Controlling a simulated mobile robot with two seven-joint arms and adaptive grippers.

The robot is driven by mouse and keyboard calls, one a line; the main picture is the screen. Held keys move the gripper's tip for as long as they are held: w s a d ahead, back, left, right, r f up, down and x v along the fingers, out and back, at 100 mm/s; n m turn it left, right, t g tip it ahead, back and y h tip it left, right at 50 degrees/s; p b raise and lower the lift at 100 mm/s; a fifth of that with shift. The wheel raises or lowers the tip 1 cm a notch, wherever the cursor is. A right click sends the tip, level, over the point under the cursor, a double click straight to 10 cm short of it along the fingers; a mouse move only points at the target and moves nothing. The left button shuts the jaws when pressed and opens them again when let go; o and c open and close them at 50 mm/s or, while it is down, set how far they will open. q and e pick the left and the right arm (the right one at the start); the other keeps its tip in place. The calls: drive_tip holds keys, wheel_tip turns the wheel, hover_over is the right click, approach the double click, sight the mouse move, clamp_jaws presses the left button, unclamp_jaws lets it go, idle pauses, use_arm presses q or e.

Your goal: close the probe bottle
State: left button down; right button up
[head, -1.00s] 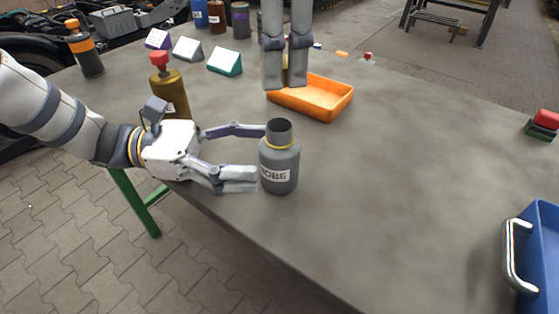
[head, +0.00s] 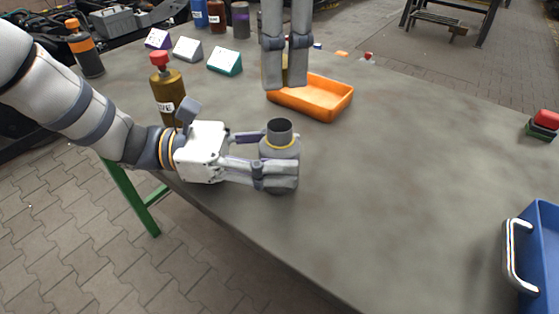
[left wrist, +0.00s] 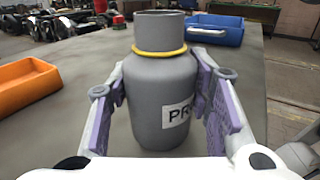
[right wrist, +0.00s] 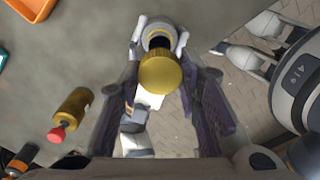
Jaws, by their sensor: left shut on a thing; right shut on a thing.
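The grey probe bottle (head: 280,148) stands upright on the table with its mouth open and a yellow ring at its neck. In the left wrist view the bottle (left wrist: 165,95) fills the space between the fingers, part of its label showing. My left gripper (head: 278,165) is shut around its body. My right gripper (head: 286,80) is shut on a gold cap (right wrist: 160,75), held well above the table. In the head view the fingers largely hide the cap. In the right wrist view the bottle's dark mouth (right wrist: 160,41) shows just beyond the cap.
An orange tray (head: 312,97) lies behind the bottle. A brown bottle with a red top (head: 167,90) stands behind my left wrist. Several small coloured blocks and bottles stand farther back. A blue bin (head: 540,250) is at the right.

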sight(280, 125)
drive_tip(key=shift+f, duration=2.5)
drive_tip(key=shift+f, duration=0.9)
drive_tip(key=shift+f, duration=0.55)
